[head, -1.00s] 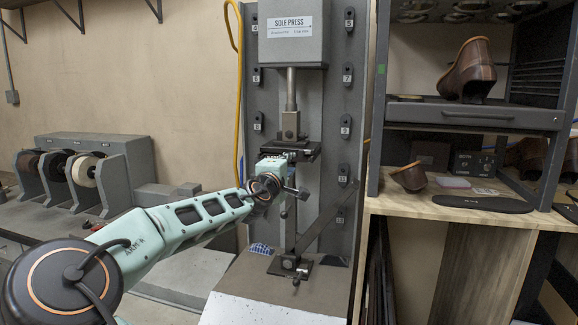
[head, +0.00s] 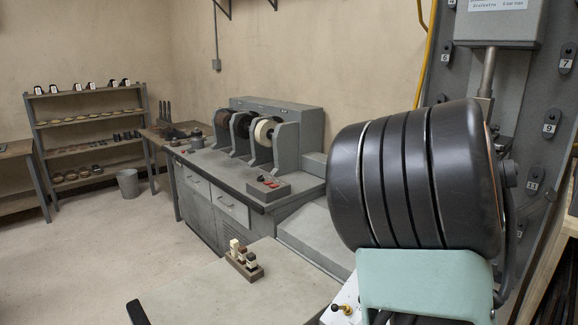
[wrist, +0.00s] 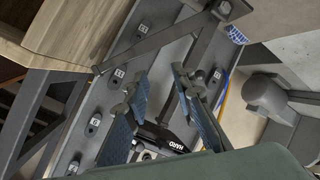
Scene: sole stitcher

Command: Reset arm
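My gripper (wrist: 161,74) shows in the wrist view with its two blue-padded fingers apart and nothing held between them. A dark metal bar passes behind the fingers. In the head view a large black joint of my arm with a pale green link fills the right side and hides my gripper. The sole press (head: 490,22) stands behind my arm, mostly hidden, with its head and part of its numbered back panel showing. That panel (wrist: 145,50) also shows in the wrist view, behind the fingers.
A small holder with blocks (head: 245,262) sits on the near table (head: 215,300). Shelves (head: 90,130) and a bin (head: 128,183) stand at the far left. The floor (head: 75,245) there is clear.

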